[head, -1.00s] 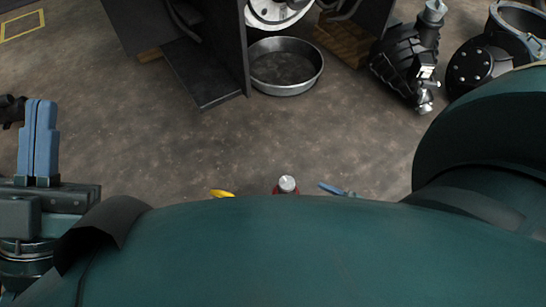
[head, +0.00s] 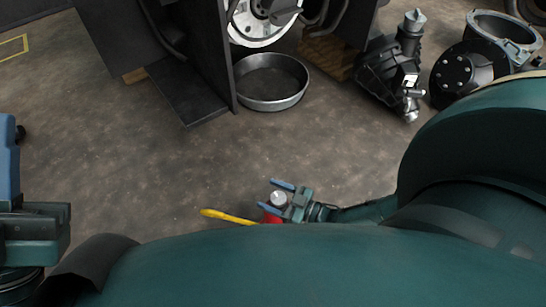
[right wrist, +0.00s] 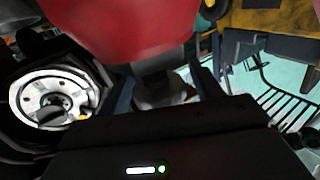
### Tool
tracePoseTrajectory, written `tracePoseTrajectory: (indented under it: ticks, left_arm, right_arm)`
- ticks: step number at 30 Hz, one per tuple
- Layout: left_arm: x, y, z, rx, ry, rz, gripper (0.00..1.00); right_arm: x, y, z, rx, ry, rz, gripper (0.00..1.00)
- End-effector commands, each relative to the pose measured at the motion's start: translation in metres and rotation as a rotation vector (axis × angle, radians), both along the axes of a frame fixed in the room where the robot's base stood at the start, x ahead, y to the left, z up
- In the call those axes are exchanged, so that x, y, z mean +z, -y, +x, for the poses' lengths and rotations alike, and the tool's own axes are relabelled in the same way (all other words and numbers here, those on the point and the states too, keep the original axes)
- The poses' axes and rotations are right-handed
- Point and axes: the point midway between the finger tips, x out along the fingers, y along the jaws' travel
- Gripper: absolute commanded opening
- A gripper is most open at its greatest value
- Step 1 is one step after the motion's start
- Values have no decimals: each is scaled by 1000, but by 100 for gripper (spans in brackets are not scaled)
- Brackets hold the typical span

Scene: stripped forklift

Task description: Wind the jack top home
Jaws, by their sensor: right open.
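The red jack (head: 270,218) stands on the floor at the bottom middle of the head view, mostly hidden behind my body. Its round silver top (head: 278,198) points up. My right gripper (head: 275,197) is open, with its blue fingers on either side of the top; contact cannot be told. In the right wrist view the red jack body (right wrist: 125,30) fills the upper part, and the grey top (right wrist: 163,90) shows between the two fingers. My left gripper (head: 8,160) is at the left edge, partly cut off, its visible blue fingers together and away from the jack.
A yellow bar (head: 228,217) sticks out left of the jack. A dark machine part (head: 385,70) and a black flanged housing (head: 465,75) stand at right. The floor between is clear.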

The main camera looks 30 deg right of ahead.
Motion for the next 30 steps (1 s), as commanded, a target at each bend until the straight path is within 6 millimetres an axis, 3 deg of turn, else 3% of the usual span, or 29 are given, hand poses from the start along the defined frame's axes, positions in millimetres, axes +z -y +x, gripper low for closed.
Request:
tracePoseTrajectory:
  ticks: [6, 22, 30]
  left_arm:
    - [0, 0, 0, 1, 0, 1, 0]
    - [-2, 1, 1, -1, -10, -1, 0]
    - [0, 1, 2, -1, -27, -2, 0]
  right_arm:
    - [0, 0, 0, 0, 0, 0, 65]
    - [0, 0, 0, 0, -1, 1, 21]
    - [1, -1, 0, -78, -1, 5, 20]
